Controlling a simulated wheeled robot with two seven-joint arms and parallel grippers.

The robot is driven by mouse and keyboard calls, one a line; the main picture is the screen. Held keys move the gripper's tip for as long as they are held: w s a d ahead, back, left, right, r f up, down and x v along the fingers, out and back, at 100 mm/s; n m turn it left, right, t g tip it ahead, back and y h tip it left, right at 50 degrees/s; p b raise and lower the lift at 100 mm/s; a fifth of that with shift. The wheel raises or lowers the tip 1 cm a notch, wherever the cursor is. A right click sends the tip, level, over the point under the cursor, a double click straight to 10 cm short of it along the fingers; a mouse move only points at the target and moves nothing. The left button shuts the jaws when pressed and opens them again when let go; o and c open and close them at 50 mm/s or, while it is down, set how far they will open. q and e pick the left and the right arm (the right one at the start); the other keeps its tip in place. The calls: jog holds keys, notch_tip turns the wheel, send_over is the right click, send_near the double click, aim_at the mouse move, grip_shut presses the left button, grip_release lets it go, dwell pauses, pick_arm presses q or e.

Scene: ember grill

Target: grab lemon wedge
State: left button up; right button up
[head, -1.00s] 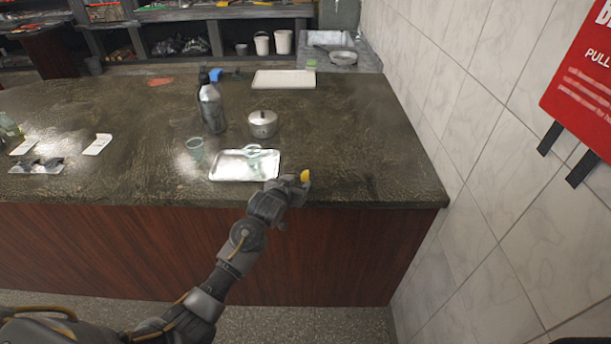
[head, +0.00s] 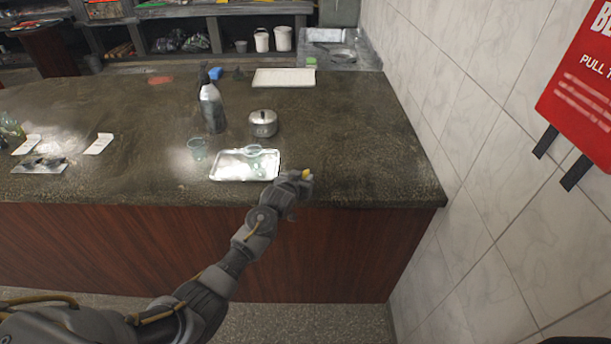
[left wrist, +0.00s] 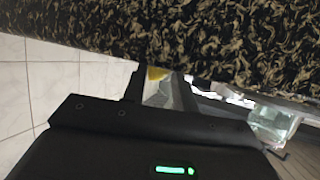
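The yellow lemon wedge (head: 307,174) is near the counter's front edge, right of the metal tray. My left gripper (head: 302,178) is at the wedge and covers part of it. In the left wrist view the wedge (left wrist: 157,73) shows between the tips of the two spread fingers (left wrist: 160,84). It nearly fills the space between them; I cannot tell whether both fingers touch it. Its underside and its contact with the counter are hidden. My right gripper is not in view.
The metal tray (head: 228,170) lies left of my left gripper, with a greenish glass (head: 197,149) beside it. A lidded pot (head: 263,124) and a dark bottle (head: 212,106) stand behind. The tiled wall (head: 480,140) is at the right. The counter's right part is clear.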

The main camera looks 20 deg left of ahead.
pick_arm(q)
jog(key=c, duration=0.4)
grip_shut()
